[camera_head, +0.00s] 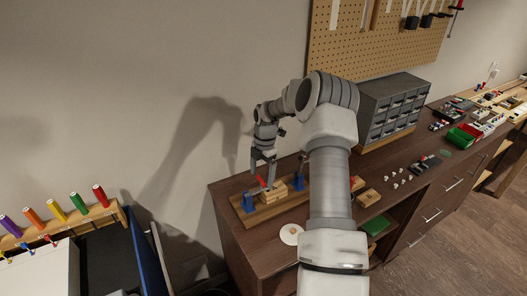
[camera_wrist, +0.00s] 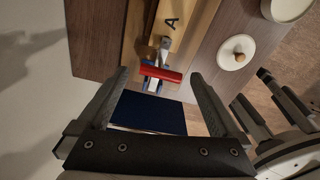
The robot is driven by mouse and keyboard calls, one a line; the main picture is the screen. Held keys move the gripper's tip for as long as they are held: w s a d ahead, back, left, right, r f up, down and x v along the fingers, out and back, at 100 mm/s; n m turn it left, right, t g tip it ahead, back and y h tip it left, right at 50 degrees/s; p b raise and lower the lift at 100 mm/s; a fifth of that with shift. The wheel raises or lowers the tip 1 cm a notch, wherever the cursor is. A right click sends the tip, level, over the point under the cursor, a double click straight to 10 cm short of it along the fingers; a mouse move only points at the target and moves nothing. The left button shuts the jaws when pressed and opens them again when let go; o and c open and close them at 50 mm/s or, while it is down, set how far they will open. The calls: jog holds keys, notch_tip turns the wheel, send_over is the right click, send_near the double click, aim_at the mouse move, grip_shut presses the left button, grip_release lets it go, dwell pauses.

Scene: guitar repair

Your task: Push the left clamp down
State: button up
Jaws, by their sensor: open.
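The left clamp, with a red handle (camera_wrist: 160,73) on a blue and metal body (camera_wrist: 153,84), shows in the wrist view just ahead of my gripper (camera_wrist: 160,80). In the head view its red handle (camera_head: 262,182) is beside my fingers. It is mounted at the left end of a wooden board (camera_head: 266,213). My gripper (camera_head: 263,172) is open and points down over the clamp. The handle lies between the two fingertips in the wrist view, and I cannot tell whether they touch it. A wooden block marked A (camera_wrist: 172,22) lies beyond it.
A second clamp with a blue base (camera_head: 298,182) stands further right on the board, partly behind my arm. A round white dish (camera_head: 291,234) lies in front. A grey drawer cabinet (camera_head: 393,108) stands behind on the dark workbench (camera_head: 232,222). The wall is close behind.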

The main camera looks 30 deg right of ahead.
notch_tip(320, 180, up, 14)
jog(key=d+b, duration=0.1)
jog(key=shift+w+f, duration=0.15)
jog(key=shift+f, duration=0.1)
jog(key=shift+d, duration=0.1)
